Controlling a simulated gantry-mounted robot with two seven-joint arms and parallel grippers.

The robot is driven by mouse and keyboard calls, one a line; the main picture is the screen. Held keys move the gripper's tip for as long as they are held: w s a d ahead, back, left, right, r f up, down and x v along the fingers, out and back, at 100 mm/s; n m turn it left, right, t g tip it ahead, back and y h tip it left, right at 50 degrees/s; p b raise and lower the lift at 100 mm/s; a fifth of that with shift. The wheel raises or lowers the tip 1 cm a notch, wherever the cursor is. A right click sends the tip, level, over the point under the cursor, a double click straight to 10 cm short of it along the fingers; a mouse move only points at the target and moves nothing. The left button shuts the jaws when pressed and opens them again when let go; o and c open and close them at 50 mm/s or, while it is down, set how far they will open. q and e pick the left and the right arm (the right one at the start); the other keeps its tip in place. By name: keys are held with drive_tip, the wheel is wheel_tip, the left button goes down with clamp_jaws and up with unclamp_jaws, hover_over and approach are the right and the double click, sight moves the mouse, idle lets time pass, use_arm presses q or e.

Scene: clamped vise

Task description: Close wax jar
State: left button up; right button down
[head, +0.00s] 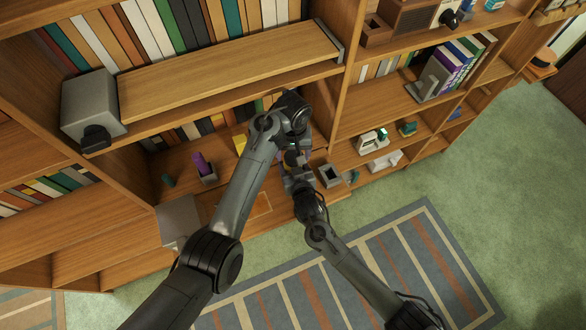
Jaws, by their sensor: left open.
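My left arm reaches up from the lower left and bends over at the wrist, with its gripper (291,148) pointing down over the desk-level shelf. The left gripper is open; its fingers are small and partly hidden by my arm. My right arm comes from the lower right, and its gripper (294,178) sits just below the left one, close to it. Whether the right gripper is open or shut cannot be made out. Small brown and purple patches show between the two grippers; I cannot tell whether they are the wax jar or its lid.
A grey open-topped box (330,176) stands just right of the grippers. A purple item (201,165) stands in a small holder to the left. A long wooden board (228,68) with a grey block (90,105) lies on the shelf above. The striped rug (375,265) is clear.

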use_arm(q)
drive_tip(key=shift+f, duration=0.4)
drive_tip(key=c, duration=1.1)
drive_tip(key=m, duration=0.3)
drive_tip(key=o, duration=1.2)
drive_tip(key=shift+c, duration=0.2)
drive_tip(key=shift+r, duration=2.25)
drive_tip(key=shift+r, duration=0.1)
drive_tip(key=shift+c, duration=0.3)
